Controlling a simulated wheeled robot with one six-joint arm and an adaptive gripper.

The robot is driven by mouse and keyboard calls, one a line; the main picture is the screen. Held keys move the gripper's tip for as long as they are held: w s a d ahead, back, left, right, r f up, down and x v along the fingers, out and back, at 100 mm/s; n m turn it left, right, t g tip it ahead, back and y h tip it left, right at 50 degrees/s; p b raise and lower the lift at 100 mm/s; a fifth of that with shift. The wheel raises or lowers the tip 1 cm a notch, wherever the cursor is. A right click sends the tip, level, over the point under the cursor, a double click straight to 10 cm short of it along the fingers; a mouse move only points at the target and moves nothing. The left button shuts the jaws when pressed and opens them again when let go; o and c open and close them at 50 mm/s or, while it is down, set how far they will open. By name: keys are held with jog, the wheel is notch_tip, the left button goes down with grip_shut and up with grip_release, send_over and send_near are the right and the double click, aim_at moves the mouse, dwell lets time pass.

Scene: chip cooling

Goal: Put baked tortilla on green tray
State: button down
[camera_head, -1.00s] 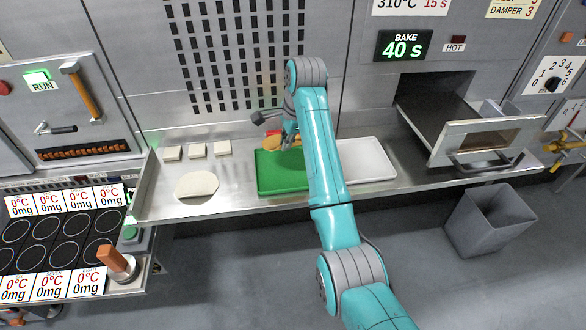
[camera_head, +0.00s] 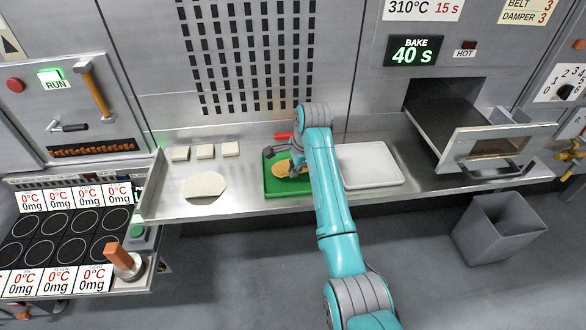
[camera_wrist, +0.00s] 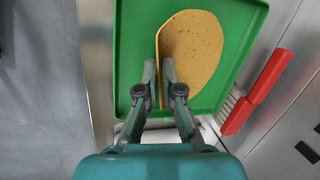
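The baked tortilla (camera_head: 281,168) is a yellow-tan speckled round over the green tray (camera_head: 271,187), partly hidden by my arm in the head view. In the wrist view the tortilla (camera_wrist: 195,48) is over the tray (camera_wrist: 130,30), its left edge between my two fingers. My gripper (camera_wrist: 160,70) looks shut on that edge, with little gap at the fingertips. My gripper (camera_head: 294,163) is low over the tray in the head view. I cannot tell whether the tortilla's underside touches the tray all over.
A red-handled brush (camera_wrist: 255,95) lies close to the tray's right edge in the wrist view. A white tray (camera_head: 370,165) stands right of the green one. A pale tortilla (camera_head: 205,186) and three pale blocks (camera_head: 206,151) lie left. The oven opening (camera_head: 445,115) is further right.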

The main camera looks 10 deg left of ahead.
jog(key=shift+f, duration=0.1)
jog(key=c, duration=1.5)
grip_release()
jog(key=shift+s+d+r, duration=0.25)
jog(key=shift+s+r, duration=0.25)
jog(key=shift+s, duration=0.75)
jog(key=shift+s+d+r, duration=0.3)
jog(key=shift+s+r, duration=0.15)
jog(key=shift+s, duration=0.75)
jog(key=shift+s+d+r, duration=0.25)
jog(key=shift+s+r, duration=0.25)
jog(key=shift+s, duration=0.75)
